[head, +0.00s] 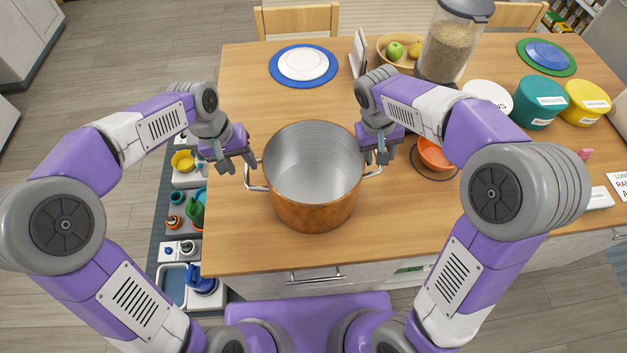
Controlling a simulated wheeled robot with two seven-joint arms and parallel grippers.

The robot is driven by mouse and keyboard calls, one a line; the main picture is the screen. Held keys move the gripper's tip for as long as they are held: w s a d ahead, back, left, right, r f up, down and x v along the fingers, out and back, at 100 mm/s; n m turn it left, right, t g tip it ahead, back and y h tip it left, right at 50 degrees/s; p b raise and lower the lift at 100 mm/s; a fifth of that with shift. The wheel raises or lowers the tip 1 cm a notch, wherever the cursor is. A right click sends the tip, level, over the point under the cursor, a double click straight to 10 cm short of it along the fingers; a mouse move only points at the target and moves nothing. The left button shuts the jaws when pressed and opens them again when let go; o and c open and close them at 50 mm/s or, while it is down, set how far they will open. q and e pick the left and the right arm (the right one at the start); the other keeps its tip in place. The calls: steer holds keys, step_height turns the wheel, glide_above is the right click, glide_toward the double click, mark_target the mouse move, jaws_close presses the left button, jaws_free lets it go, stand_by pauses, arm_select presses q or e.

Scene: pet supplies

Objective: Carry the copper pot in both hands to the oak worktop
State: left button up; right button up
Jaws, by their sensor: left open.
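The copper pot (312,207) stands upright on the oak worktop (240,240), near its front edge. It looks empty, with a grey metal inside and a handle on each side. My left gripper (238,163) is open above and beside the pot's left handle (254,178). My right gripper (377,157) is at the pot's right side, just above the right handle (374,171). Its fingers look close together, and I cannot tell whether they are open or touch the handle.
An orange bowl (435,155) is close to the right of my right gripper. Blue and white plates (303,64), a fruit bowl (397,62) and a grain jar (452,45) stand at the back. Teal (538,104) and yellow (586,103) containers are at the right. The worktop left of the pot is clear.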

mark_target(245, 168)
arm_select(q)
steer(key=shift+w+d+f, duration=0.1)
steer(key=shift+d+f, duration=0.1)
steer(key=shift+f, duration=0.85)
steer(key=shift+d+f, duration=0.2)
steer(key=shift+f, duration=0.85)
arm_select(e)
steer(key=shift+w+d+f, duration=0.1)
steer(key=shift+d+f, duration=0.1)
steer(key=shift+f, duration=0.85)
steer(key=shift+d+f, duration=0.2)
steer(key=shift+f, duration=0.85)
arm_select(q)
jaws_close()
arm_select(e)
jaws_close()
arm_select(q)
steer(key=shift+w+r, duration=0.1)
arm_select(e)
steer(key=shift+w+r, duration=0.1)
